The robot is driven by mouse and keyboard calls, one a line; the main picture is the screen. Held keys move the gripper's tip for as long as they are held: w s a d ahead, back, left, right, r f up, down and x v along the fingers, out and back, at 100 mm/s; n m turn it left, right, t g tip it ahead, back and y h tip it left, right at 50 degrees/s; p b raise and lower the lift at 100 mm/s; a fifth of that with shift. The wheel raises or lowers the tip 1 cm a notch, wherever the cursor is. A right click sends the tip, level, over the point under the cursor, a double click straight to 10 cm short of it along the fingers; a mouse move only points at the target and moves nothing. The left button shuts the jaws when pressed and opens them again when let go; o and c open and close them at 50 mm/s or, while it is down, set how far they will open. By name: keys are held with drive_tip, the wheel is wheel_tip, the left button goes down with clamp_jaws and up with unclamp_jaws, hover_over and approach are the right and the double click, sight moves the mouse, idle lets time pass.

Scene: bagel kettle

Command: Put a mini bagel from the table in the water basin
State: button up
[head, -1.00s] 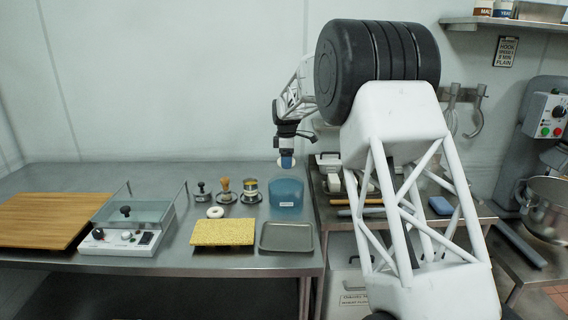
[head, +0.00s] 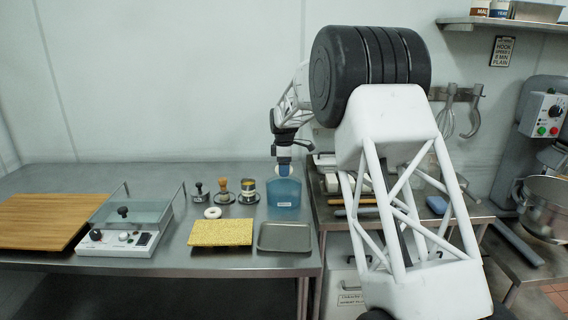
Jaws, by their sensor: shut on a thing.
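The water basin (head: 284,207) is a blue tub with a small white label, standing at the right end of the steel table. My gripper (head: 284,169) points straight down at the basin's opening, its fingertips at about rim height. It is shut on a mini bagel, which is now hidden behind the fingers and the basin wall. Another pale ring-shaped mini bagel (head: 213,212) lies on the table left of the basin, behind the yellow mat.
A yellow textured mat (head: 221,232) and a grey tray (head: 285,238) lie along the front edge. Several stampers, including a wooden-handled one (head: 221,187), stand left of the basin. A glass-lidded appliance (head: 122,241) and wooden board (head: 38,218) are further left.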

drive_tip(key=shift+f, duration=3.65)
drive_tip(key=o, duration=1)
drive_tip(key=shift+c, duration=0.2)
drive_tip(key=shift+r, duration=0.1)
wheel_tip(320, 180, up, 8)
drive_tip(key=shift+f, duration=0.2)
